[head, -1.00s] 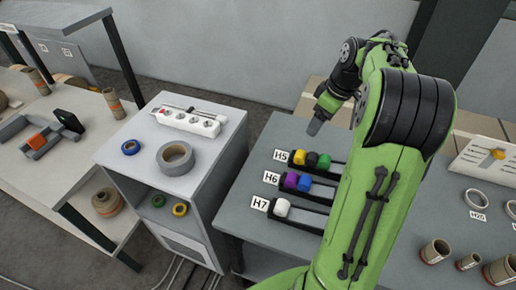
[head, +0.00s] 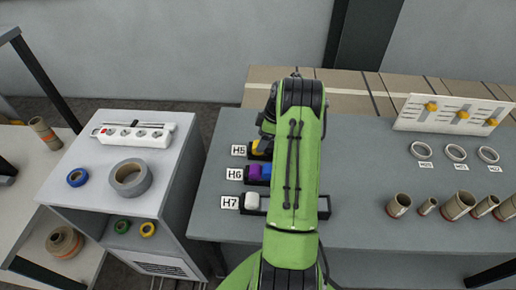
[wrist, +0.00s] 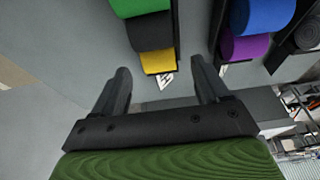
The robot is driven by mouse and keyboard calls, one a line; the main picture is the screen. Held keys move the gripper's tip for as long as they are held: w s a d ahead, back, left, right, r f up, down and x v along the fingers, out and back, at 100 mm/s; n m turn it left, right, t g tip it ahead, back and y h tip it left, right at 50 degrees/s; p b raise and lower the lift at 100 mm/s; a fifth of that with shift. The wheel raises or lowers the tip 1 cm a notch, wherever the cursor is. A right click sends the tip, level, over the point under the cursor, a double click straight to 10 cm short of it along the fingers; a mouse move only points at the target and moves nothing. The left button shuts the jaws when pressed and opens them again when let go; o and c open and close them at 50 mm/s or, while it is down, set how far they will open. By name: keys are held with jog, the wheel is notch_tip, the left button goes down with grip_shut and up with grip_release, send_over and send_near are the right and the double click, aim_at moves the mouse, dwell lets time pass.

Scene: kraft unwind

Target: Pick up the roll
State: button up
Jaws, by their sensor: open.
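Coloured rolls lie in the labelled racks on the bench. The yellow roll (head: 259,147) is in H5; in the wrist view, the yellow roll (wrist: 158,62), black roll (wrist: 151,32) and green roll (wrist: 138,6) lie in a row. H6 holds a purple roll (head: 254,172) and a blue roll (head: 267,171); both also show in the wrist view. My arm hides the gripper in the head view.
A grey tape roll (head: 136,188), a blue tape roll (head: 69,180) and a power strip (head: 132,134) sit on the left cabinet (head: 105,205). Cardboard tubes (head: 398,206) and white rings (head: 454,158) stand on the right of the bench, before a slotted board (head: 420,115).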

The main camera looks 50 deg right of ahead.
jog(key=x, duration=0.3)
jog(key=shift+w+f, duration=0.2)
jog(key=shift+s, duration=0.1)
